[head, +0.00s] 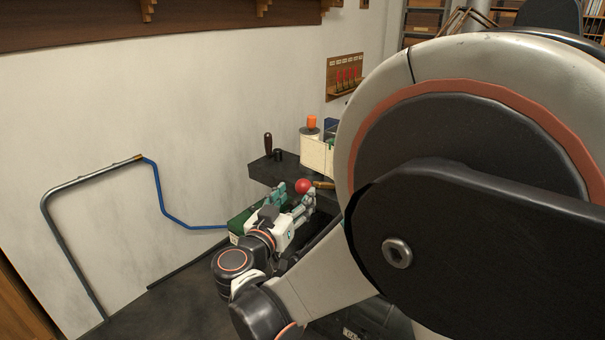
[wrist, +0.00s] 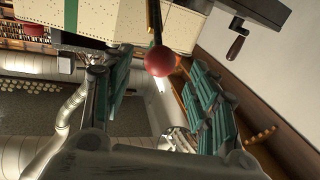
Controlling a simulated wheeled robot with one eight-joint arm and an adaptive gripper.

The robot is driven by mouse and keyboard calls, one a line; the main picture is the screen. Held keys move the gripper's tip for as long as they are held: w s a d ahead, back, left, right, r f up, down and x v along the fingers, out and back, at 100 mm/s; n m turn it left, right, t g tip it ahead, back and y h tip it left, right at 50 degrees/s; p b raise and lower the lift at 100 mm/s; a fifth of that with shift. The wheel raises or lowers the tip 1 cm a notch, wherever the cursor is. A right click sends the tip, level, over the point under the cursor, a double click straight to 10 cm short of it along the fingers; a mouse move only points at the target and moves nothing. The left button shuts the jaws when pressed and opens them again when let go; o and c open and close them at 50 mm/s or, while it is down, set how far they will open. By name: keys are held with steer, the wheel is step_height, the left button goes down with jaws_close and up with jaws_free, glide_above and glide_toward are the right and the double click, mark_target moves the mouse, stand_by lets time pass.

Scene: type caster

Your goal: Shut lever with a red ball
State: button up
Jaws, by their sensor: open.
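The red ball (head: 303,186) shows at the front of the machine in the head view, just beyond my gripper's fingertips. In the wrist view, the red ball (wrist: 159,61) is at the end of a thin dark and brass lever rod (wrist: 155,22) that runs up out of the picture. My gripper (head: 295,195) is open, its two green-padded fingers spread to either side of the ball. In the wrist view, my gripper (wrist: 156,72) has a gap on both sides of the ball. I cannot tell whether the ball is fully between the fingertips.
A dark machine top (head: 268,171) carries an upright wooden handle (head: 268,143) and a cream box (head: 316,155). A green box (head: 238,224) sits below, left of my gripper. A grey pipe (head: 60,228) with a blue hose (head: 163,198) stands along the wall. My arm hides the right side.

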steer(key=shift+b+x, duration=0.55)
steer(key=shift+x, duration=2.2)
steer(key=shift+c, duration=0.6)
steer(key=shift+r, duration=0.1)
jaws_close()
